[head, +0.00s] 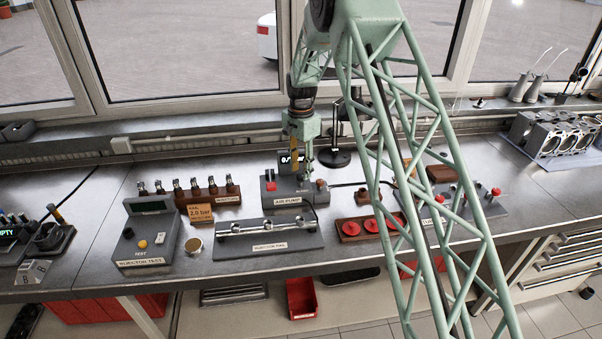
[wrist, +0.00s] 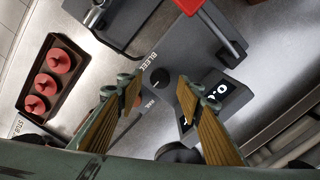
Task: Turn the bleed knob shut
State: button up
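The bleed knob (wrist: 160,77) is a small dark round knob with a light pointer mark, next to the printed word BLEED in the wrist view. It sits on the grey air pump (wrist: 195,45), which also shows in the head view (head: 288,201). My gripper (wrist: 158,88) is open, its two ridged fingers on either side of the knob in the picture, with nothing between them. I cannot tell how far above the knob the fingertips are. In the head view my gripper (head: 302,157) hangs over the pump, and the knob is hard to make out there.
The pump's lit display (wrist: 222,93) is beside the right finger, and a red part (wrist: 190,5) lies at the top. A tray with red caps (wrist: 45,82) is at left. The injector rail (head: 268,238) and injector test box (head: 148,244) stand in front and left.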

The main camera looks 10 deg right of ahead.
jog(key=shift+f, duration=1.05)
jog(key=shift+c, duration=0.2)
jog(key=c, duration=0.8)
